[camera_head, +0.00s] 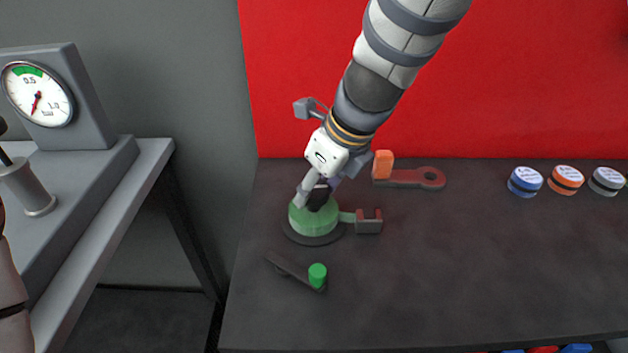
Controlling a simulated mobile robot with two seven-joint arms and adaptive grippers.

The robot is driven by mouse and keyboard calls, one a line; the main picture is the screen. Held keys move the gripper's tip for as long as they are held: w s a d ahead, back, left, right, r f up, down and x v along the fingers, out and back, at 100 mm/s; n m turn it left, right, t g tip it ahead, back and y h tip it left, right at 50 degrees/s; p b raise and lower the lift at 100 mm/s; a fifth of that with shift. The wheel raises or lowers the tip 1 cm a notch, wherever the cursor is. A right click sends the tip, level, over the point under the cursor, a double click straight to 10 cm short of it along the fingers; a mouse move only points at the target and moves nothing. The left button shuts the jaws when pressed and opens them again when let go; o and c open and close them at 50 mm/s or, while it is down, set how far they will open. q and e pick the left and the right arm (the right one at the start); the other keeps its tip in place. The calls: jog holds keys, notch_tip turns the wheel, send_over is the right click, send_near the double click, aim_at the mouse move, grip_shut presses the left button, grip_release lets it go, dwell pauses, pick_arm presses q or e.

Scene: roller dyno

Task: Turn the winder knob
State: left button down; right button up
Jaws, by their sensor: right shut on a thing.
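A green round winder (313,220) sits on a dark round base on the black table, with a short green arm to its right ending in a grey forked block (368,221). My right gripper (318,198) comes down from above and is shut on the winder knob at the top of this green piece. The fingers and their dark pads hide most of the knob, so its shape and angle cannot be told. My left gripper is not in view.
A dark lever with a green peg (317,275) lies in front of the winder. Behind are an orange block (383,164) and a red ring-ended handle (415,178). Blue, orange and grey round tins stand at right. A pressure gauge (38,94) stands on the left bench. The table's right front is clear.

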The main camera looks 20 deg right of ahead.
jog(key=o, duration=1.2)
jog(key=shift+c, duration=0.2)
